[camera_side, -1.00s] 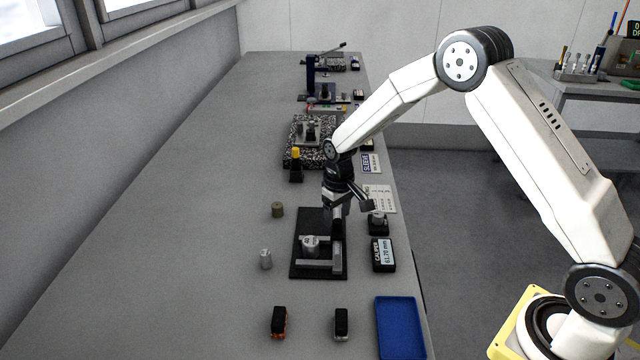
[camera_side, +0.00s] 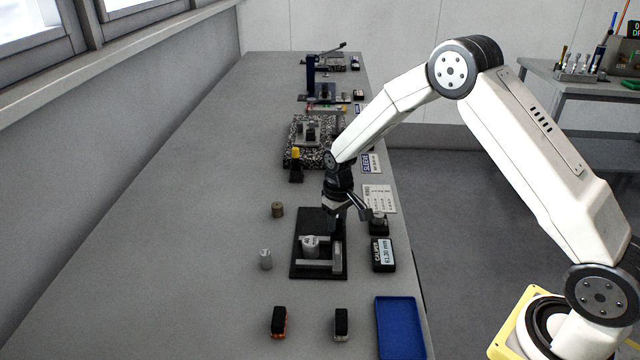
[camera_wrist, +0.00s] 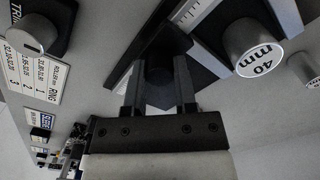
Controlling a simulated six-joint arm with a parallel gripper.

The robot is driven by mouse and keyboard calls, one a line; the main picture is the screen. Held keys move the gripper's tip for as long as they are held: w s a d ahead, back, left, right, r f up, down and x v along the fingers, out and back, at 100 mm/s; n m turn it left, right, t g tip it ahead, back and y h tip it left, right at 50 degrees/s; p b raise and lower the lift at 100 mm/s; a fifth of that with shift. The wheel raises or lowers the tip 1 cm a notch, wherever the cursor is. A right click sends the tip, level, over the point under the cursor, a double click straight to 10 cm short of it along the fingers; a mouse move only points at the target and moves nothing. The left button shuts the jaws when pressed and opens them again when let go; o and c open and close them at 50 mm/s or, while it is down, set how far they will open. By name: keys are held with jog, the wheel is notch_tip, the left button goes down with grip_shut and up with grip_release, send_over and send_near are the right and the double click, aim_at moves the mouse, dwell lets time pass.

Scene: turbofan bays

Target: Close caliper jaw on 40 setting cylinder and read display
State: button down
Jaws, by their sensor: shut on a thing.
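The caliper lies on a black plate (camera_side: 300,273) on the bench. Its steel jaw and beam parts (camera_side: 318,266) show beside the 40 setting cylinder (camera_side: 309,246). The cylinder stands upright, and its "40 mm" face shows in the wrist view (camera_wrist: 263,58). My gripper (camera_side: 338,222) is shut on the caliper's black slider knob (camera_wrist: 160,72), which sits between the fingers in the wrist view. The slider appears apart from the cylinder there. The caliper display (camera_side: 383,254) stands right of the plate and reads about 61.20 mm; the small digits are hard to read.
A brown cylinder (camera_side: 277,209) and a grey cylinder (camera_side: 265,260) stand left of the plate. A black block with a small cylinder (camera_side: 378,224) is right of my gripper. Two small dark items and a blue tray (camera_side: 401,328) lie in front. The far-left bench is clear.

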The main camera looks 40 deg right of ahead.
jog(key=shift+s+a, duration=0.75)
jog(key=shift+c, duration=2)
grip_release()
jog(key=shift+r, duration=0.1)
notch_tip(320, 180, up, 7)
jog(key=shift+f, duration=0.15)
jog(key=shift+r, duration=0.45)
